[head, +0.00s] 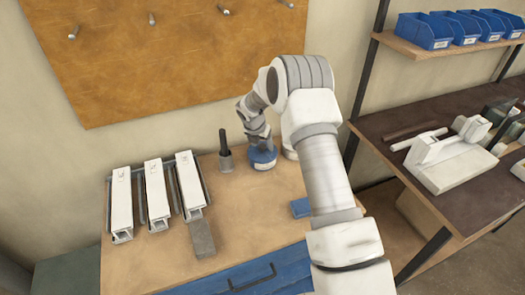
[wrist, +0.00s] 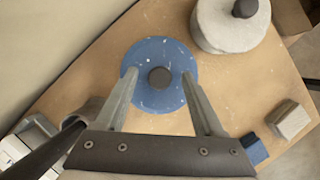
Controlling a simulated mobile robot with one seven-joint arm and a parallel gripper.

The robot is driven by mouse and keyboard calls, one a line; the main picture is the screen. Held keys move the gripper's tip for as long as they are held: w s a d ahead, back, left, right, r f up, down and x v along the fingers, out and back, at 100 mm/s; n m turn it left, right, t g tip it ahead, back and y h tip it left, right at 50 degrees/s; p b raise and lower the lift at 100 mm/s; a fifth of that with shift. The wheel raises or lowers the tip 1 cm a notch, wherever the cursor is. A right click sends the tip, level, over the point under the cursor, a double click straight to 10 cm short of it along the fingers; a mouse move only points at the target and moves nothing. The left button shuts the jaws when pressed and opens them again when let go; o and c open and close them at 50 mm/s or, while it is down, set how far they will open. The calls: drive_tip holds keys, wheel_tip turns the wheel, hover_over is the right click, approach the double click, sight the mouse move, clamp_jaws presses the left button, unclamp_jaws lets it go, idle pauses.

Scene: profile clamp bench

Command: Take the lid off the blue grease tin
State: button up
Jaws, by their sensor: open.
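The blue grease tin (head: 263,160) stands on the wooden bench top, near its back edge. In the wrist view its round blue lid (wrist: 160,50) is seen from above, with a dark round knob (wrist: 159,77) at its middle. My gripper (wrist: 159,76) is open, its two fingers on either side of the knob with gaps between. In the head view my gripper (head: 260,139) is over the tin and hides part of its top. I cannot tell how close the fingertips are to the lid's surface.
A pale tin with a dark knob (wrist: 225,28) stands close by. A cup with a dark-handled tool (head: 226,158) is left of the blue tin. White profiles (head: 157,195) in clamps lie further left, near a grey block (head: 202,239).

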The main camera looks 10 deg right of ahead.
clamp_jaws()
drive_tip(key=shift+r, duration=0.15)
